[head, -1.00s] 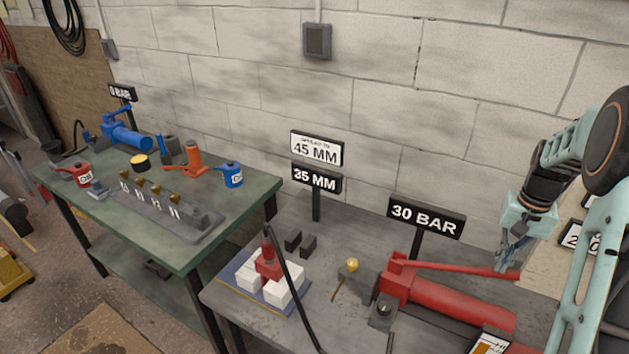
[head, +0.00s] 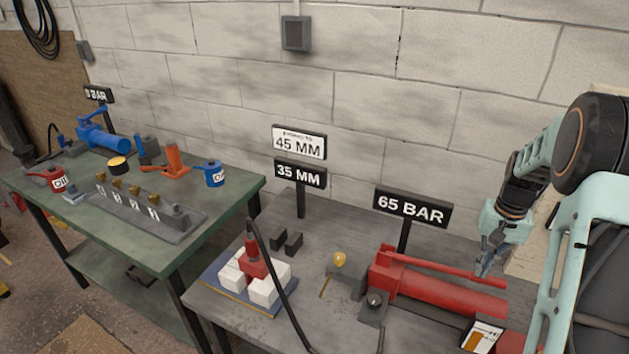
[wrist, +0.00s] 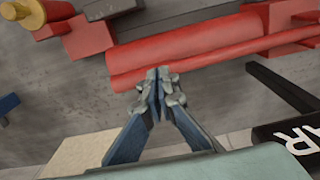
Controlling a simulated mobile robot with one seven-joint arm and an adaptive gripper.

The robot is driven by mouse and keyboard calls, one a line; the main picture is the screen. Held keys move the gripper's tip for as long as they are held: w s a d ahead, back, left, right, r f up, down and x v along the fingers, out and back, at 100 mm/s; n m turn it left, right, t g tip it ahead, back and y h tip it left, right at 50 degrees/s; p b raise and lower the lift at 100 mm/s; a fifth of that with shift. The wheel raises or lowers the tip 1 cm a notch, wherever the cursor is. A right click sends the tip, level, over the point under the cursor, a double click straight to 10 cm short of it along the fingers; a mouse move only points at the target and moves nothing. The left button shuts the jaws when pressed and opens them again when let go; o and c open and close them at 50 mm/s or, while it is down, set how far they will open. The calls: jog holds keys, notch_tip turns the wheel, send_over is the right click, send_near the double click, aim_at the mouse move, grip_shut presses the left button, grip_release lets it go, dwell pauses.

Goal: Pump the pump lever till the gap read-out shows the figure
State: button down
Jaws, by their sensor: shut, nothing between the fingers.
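The red pump (head: 432,292) lies on the grey bench at the right. Its long red pump lever (head: 445,265) runs above the cylinder and slopes down to the right. My gripper (head: 483,270) is shut and empty, with its fingertips at the lever's free end. The wrist view shows the shut fingertips (wrist: 158,76) over the lever (wrist: 215,58) near that end; whether they touch is unclear. The gap read-out (head: 300,174) shows 35 MM. The white sign above it (head: 299,143) reads 45 MM. The pressure sign (head: 411,208) reads 65 BAR.
A red spreader (head: 254,262) stands among white blocks, with a black hose running forward from it. A yellow-topped valve (head: 340,259) and a dark knob (head: 374,301) sit left of the pump. The green bench (head: 140,248) at the left holds a blue pump (head: 106,139) and oil cans.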

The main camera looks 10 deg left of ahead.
jog(key=shift+f+b, duration=0.35)
jog(key=shift+f, duration=0.6)
notch_tip(320, 180, up, 9)
jog(key=p, duration=0.5)
jog(key=shift+f+p, duration=0.2)
jog(key=shift+p, duration=0.2)
jog(key=shift+f, duration=0.1)
dwell(1.3)
dwell(0.8)
dwell(1.8)
dwell(0.8)
